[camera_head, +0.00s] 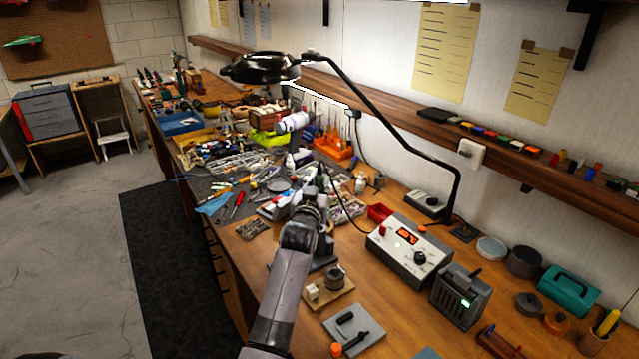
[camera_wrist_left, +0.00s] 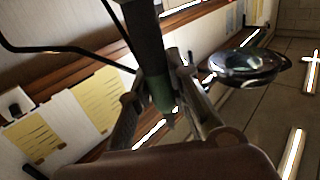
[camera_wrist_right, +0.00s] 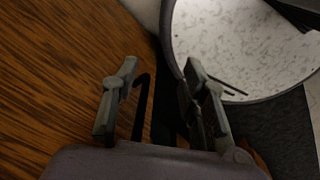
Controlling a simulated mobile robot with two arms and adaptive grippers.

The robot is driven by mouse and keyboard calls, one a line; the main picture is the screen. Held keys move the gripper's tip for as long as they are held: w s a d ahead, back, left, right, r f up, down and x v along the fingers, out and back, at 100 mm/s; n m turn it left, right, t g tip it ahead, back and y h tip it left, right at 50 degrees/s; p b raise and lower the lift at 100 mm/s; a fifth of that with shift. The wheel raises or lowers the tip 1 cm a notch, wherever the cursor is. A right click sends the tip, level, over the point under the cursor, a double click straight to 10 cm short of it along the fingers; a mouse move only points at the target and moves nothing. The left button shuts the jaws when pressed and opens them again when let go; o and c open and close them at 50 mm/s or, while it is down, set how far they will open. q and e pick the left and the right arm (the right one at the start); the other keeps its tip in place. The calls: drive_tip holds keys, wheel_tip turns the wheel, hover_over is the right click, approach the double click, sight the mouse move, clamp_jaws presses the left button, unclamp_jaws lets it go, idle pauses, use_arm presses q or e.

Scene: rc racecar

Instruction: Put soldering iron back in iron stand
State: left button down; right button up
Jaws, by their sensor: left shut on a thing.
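My left gripper (camera_wrist_left: 158,105) is shut on a dark, upright thing with a green part, likely the soldering iron (camera_wrist_left: 161,92). In the head view my left gripper (camera_head: 318,196) is over the middle of the bench, and its arm hides what lies below it. The iron itself is hard to make out there. A small wooden base (camera_head: 345,294) with a dark round cup and a pale block sits right of my left forearm. I cannot tell whether it belongs to the iron stand. My right gripper (camera_wrist_right: 160,105) is open, with no thing clearly held, and shows only in its wrist view.
A grey station with a red display (camera_head: 410,248) stands right of the left arm. A black lamp (camera_head: 262,68) arches over the bench. Tools and parts crowd the far bench. A round, pale speckled surface (camera_wrist_right: 235,45) lies beyond the right gripper.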

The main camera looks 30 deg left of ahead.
use_arm(q)
drive_tip(key=shift+f+b, duration=1.95)
drive_tip(key=shift+f, duration=1.15)
drive_tip(key=c, duration=1.4)
unclamp_jaws()
drive_tip(key=shift+o, duration=0.2)
drive_tip(key=o, duration=0.4)
drive_tip(key=shift+c, duration=0.2)
